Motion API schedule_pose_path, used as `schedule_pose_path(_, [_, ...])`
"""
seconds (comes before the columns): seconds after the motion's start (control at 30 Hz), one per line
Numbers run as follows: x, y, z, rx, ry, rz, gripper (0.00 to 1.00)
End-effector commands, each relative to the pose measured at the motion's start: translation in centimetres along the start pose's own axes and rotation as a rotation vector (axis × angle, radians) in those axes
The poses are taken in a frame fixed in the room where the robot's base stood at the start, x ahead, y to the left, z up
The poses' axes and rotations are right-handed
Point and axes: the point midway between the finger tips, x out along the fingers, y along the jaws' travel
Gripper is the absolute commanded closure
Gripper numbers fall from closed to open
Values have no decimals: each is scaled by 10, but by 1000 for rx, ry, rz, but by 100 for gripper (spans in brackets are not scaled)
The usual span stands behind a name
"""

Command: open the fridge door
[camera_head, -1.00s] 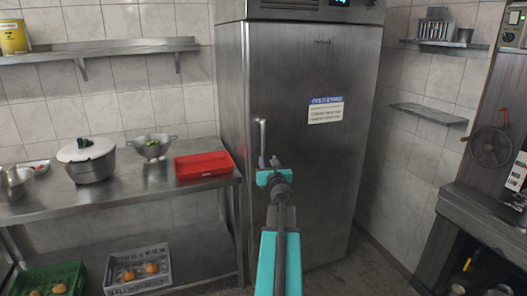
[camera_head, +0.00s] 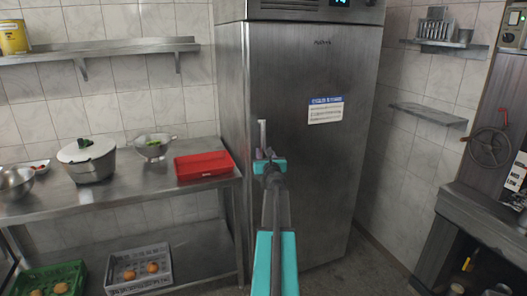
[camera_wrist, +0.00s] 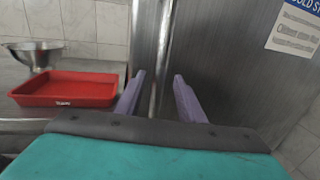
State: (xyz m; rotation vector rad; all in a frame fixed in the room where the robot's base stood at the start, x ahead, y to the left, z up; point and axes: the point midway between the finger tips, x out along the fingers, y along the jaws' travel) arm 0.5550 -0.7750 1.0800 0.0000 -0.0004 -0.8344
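The fridge is a tall steel cabinet with one closed door (camera_head: 315,190). A vertical bar handle (camera_head: 262,133) stands at the left side of the door, and it also shows in the wrist view (camera_wrist: 160,60). My gripper (camera_head: 265,155) is at the lower part of the handle. In the wrist view its two purple fingers (camera_wrist: 157,85) are apart, with the handle bar between their tips. A gap shows at least on the right side of the bar. My gripper hides the handle's lower end in the head view.
A steel table (camera_head: 130,198) stands left of the fridge, with a red tray (camera_head: 204,167), a colander (camera_head: 153,150) and a lidded pot (camera_head: 88,163). Crates are on its lower shelf. A dark grill unit (camera_head: 470,215) is at the right. Floor shows between.

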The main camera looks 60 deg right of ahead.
Motion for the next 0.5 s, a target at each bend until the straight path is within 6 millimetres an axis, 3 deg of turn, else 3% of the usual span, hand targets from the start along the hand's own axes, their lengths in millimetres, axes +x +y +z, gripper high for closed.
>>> schedule_pose_path(0.2, [19,0,0,0,0,0,64])
schedule_pose_path(0.5, [29,0,0,0,0,0,64])
